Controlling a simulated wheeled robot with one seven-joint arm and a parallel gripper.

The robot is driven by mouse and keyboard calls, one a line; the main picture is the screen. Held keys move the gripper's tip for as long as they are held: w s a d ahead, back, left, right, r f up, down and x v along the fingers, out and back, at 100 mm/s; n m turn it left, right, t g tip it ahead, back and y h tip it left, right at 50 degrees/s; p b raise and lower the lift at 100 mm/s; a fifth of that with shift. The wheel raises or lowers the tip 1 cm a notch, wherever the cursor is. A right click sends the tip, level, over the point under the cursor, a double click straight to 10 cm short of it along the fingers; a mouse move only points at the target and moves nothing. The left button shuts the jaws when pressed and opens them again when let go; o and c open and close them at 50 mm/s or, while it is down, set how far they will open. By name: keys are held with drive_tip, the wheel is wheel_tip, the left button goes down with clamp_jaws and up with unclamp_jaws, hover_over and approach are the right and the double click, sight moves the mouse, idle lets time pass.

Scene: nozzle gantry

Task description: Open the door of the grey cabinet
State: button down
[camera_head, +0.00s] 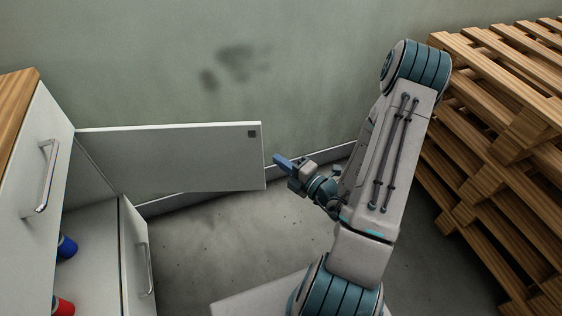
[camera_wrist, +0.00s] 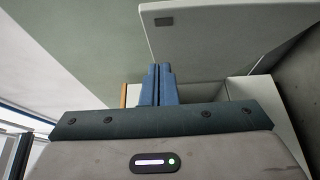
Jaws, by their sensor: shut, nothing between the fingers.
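The grey cabinet (camera_head: 136,258) with a wooden top stands at the left in the head view. Its door (camera_head: 170,158) is swung wide open and reaches out to the right, with its inner face and a small dark square (camera_head: 252,134) near the free edge toward me. The door also shows at the upper right of the wrist view (camera_wrist: 230,40). My gripper (camera_head: 279,160) is just right of the door's free edge, fingers shut and empty; whether they touch the door is unclear. The blue fingers show in the wrist view (camera_wrist: 157,84). The door's outer face is hidden.
Inside the cabinet are a blue object (camera_head: 67,246) and a red object (camera_head: 64,306). Other fronts carry metal handles (camera_head: 46,176). Stacked wooden pallets (camera_head: 490,130) stand close on the right of my arm. A wall is behind; bare floor (camera_head: 220,235) lies below the door.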

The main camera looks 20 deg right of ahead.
approach(252, 132)
drive_tip(key=w+a, duration=0.1)
drive_tip(key=a, duration=0.3)
drive_tip(key=shift+w+d+b, duration=0.2)
drive_tip(key=shift+w+d, duration=0.05)
drive_tip(key=shift+w, duration=0.45)
drive_tip(key=shift+w+d+b, duration=0.15)
drive_tip(key=shift+w+d, duration=0.1)
drive_tip(key=shift+w, duration=0.45)
drive_tip(key=shift+w+d+b, duration=0.2)
drive_tip(key=shift+w+d, duration=0.1)
drive_tip(key=shift+w, duration=0.4)
